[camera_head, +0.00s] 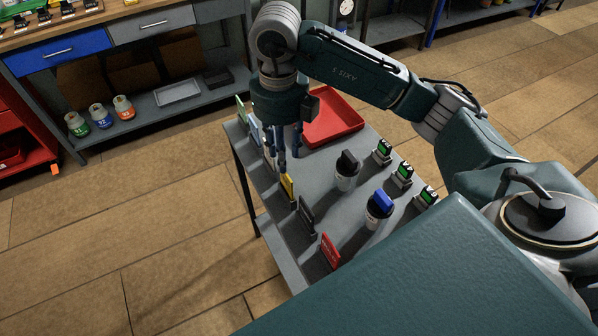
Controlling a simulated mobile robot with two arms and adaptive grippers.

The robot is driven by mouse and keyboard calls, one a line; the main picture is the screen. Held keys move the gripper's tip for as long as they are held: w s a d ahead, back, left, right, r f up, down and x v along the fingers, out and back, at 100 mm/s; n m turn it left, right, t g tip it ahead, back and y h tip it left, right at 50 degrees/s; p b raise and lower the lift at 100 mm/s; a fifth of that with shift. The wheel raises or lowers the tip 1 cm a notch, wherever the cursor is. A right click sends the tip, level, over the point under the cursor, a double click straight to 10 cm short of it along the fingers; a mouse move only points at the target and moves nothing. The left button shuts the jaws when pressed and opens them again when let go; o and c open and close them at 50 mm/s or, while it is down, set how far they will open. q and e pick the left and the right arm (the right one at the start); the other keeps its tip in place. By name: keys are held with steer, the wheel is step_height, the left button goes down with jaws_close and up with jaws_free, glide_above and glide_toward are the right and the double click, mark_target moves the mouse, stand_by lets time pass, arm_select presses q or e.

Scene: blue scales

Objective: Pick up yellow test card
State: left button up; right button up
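The yellow test card (288,187) stands upright in a row of cards along the left side of the grey table. My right gripper (289,163) points down just behind the yellow card, with its fingers apart. One fingertip is close to the card's upper end; I cannot tell whether they touch. Nothing shows between the fingers. My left gripper is not in view.
A green card (241,110) and paler cards stand behind; a black card (306,216) and red card (330,250) stand in front. A red tray (333,118) lies at the back. Weights (347,171) and green displays (403,175) stand on the right.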

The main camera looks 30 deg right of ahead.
mark_target(285, 177)
step_height(285, 177, down, 8)
steer(key=p, duration=0.3)
steer(key=shift+f, duration=0.5)
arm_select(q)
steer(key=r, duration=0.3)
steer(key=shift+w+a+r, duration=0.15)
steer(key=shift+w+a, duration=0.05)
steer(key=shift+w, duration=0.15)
arm_select(e)
jaws_close()
